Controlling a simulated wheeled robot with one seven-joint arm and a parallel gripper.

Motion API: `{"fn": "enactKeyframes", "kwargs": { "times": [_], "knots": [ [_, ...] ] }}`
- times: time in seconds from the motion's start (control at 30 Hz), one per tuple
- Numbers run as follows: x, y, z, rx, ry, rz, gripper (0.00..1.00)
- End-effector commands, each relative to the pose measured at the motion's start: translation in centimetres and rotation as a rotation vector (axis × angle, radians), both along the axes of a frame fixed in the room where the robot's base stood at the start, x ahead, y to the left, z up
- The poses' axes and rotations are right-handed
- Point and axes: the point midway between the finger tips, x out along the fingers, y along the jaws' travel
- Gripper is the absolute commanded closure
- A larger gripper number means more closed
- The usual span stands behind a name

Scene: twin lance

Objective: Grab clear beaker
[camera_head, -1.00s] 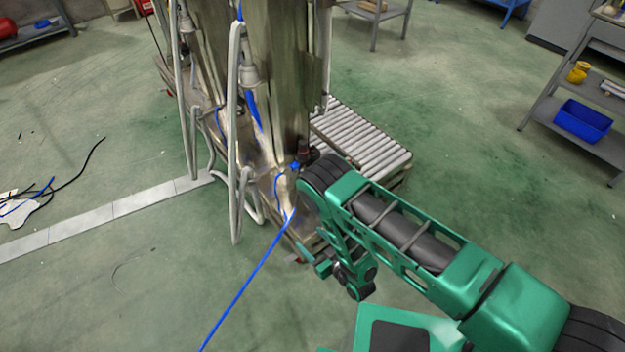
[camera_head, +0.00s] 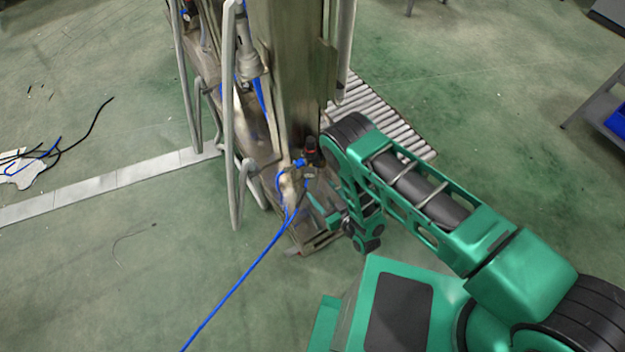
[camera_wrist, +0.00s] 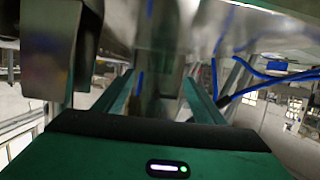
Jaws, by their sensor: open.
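I cannot make out a clear beaker in either view. My gripper (camera_head: 318,207) hangs low at the end of my green arm, near the base of a tall metal machine, and is partly hidden by the wrist. In the wrist view the two green fingers of my gripper (camera_wrist: 160,88) stand apart. A shiny, blurred metal surface shows between and beyond them, and I see nothing held.
The tall metal machine (camera_head: 290,75) has pipes and a blue hose (camera_head: 235,287) running across the floor. A roller conveyor (camera_head: 385,120) stands behind it. A shelf with a blue bin (camera_head: 617,122) is at the right edge. Green floor at lower left is mostly open.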

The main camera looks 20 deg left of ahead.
Motion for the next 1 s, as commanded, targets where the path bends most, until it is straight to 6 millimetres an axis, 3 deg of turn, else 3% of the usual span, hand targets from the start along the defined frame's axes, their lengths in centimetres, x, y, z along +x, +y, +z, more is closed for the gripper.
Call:
{"fn": "enactKeyframes", "kwargs": {
  "times": [0.63, 0.97, 1.0],
  "knots": [
    [4.2, 4.9, -2.4, 0.001, 0.000, 0.000, 0.36],
    [4.5, 5.5, -2.6, -0.001, 0.000, 0.002, 0.36],
    [4.5, 5.5, -2.6, -0.001, 0.001, 0.003, 0.43]
  ]
}}
